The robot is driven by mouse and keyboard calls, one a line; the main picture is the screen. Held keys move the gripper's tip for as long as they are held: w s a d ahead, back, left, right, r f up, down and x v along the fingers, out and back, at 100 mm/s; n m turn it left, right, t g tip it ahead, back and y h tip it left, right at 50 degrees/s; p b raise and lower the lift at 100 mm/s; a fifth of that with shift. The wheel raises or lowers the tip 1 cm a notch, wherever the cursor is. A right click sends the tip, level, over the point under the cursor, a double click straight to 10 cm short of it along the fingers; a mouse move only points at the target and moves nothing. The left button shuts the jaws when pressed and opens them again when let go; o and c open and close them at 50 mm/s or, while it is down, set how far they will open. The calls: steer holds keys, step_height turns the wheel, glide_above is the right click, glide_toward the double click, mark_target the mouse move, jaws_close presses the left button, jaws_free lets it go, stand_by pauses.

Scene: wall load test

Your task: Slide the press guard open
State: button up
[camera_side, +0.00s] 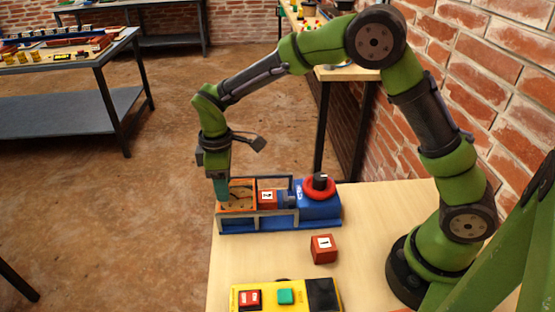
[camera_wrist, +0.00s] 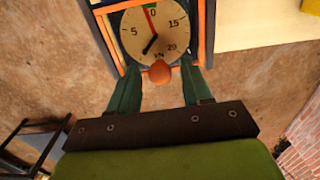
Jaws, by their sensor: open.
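The press (camera_side: 315,210) stands on the light wooden table, with a blue base, a red ring-shaped wheel (camera_side: 320,190) at its right end and an orange part at its left. A frame around its middle looks like the guard, but I cannot tell its exact outline. A red block marked 2 (camera_side: 267,199) sits inside the press. My gripper (camera_side: 221,196) points down at the press's left end. In the wrist view its two teal fingers (camera_wrist: 160,78) are apart, with an orange knob (camera_wrist: 160,71) between them. I see no clear contact. A round dial (camera_wrist: 150,32) lies beyond the knob.
A red block marked 1 (camera_side: 323,249) lies on the table in front of the press. A yellow control box (camera_side: 265,305) with red and green buttons is at the front edge. A brick wall is at the right. The table (camera_side: 385,200) is bare right of the press.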

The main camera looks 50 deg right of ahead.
mark_target(235, 199)
steer(key=shift+r, duration=3.45)
steer(key=shift+f+m, duration=0.1)
steer(key=shift+m, duration=0.2)
steer(key=shift+s+f+m, duration=0.45)
steer(key=shift+f+m, duration=0.05)
steer(key=shift+f, duration=0.05)
steer(key=s+d+r+m+t+y, duration=0.1)
steer(key=s+d+r+m+t, duration=0.2)
steer(key=s, duration=0.7)
steer(key=s+d+r+m+t+y, duration=0.1)
steer(key=s+d+r+m+t, duration=0.3)
steer(key=s+d+r+m, duration=0.4)
steer(key=shift+s+r, duration=0.15)
steer(key=shift+s, duration=0.95)
